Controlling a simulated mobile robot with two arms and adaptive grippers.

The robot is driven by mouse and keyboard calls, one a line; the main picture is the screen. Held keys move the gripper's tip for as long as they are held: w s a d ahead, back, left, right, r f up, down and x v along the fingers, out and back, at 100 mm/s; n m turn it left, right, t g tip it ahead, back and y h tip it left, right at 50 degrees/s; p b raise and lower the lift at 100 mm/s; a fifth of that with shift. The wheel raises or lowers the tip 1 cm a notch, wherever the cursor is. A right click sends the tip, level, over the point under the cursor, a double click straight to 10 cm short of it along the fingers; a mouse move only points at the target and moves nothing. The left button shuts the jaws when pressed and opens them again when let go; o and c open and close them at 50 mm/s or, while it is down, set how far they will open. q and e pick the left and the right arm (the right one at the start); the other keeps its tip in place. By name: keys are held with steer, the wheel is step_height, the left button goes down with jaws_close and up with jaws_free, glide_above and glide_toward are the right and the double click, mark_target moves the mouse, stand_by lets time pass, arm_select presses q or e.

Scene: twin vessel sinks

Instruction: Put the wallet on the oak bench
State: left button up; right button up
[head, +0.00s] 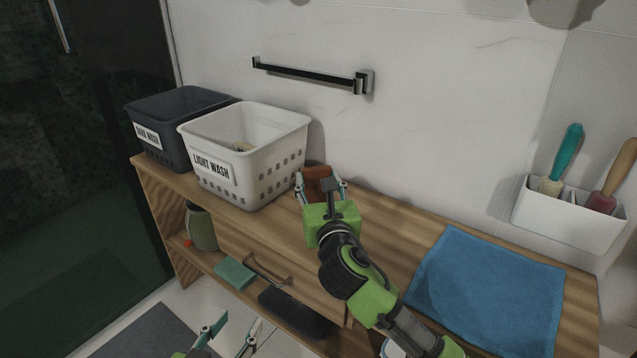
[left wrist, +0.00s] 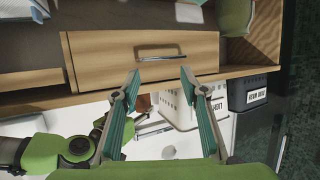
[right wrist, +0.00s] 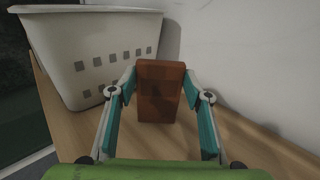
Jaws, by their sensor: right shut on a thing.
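The brown wallet (head: 318,184) is between the fingers of my right gripper (head: 322,190), over the oak bench (head: 385,218) and just right of the white basket. In the right wrist view the wallet (right wrist: 160,92) is gripped at both sides, upright, with bench top beneath it. I cannot tell whether its lower edge touches the bench. My left gripper (head: 232,336) is low in front of the bench. In the left wrist view it (left wrist: 160,78) is open and empty, facing the drawer front.
The white "Light wash" basket (head: 262,175) and dark "Dark wash" basket (head: 170,150) stand on the bench's left end. A blue towel (head: 490,290) lies at the right. A towel bar (head: 310,74) and a wall holder (head: 565,215) with brushes are on the wall.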

steer(key=shift+f, duration=0.2)
steer(key=o, duration=1.1)
steer(key=shift+r, duration=0.1)
steer(key=shift+r, duration=0.1)
steer(key=s, duration=0.2)
steer(key=s+p, duration=0.1)
steer(key=s, duration=0.1)
steer(key=s+d, duration=0.1)
steer(key=s, duration=0.1)
steer(key=shift+s+p, duration=0.1)
steer(key=shift+p, duration=0.3)
arm_select(q)
steer(key=s+a+f+g+y, duration=0.1)
steer(key=s+a+f+g, duration=0.1)
steer(key=s+f, duration=0.3)
steer(key=s+a+f+g+y+p, duration=0.1)
steer(key=s+a+f+g, duration=0.1)
steer(key=s+f+g, duration=0.3)
steer(key=shift+s+a+f+n, duration=0.15)
steer(key=shift+s+a+n, duration=0.15)
steer(key=shift+s, duration=0.65)
arm_select(e)
steer(key=s, duration=0.3)
steer(key=s+d, duration=0.1)
steer(key=s, duration=0.1)
steer(key=shift+s, duration=0.35)
steer(key=shift+a, duration=0.1)
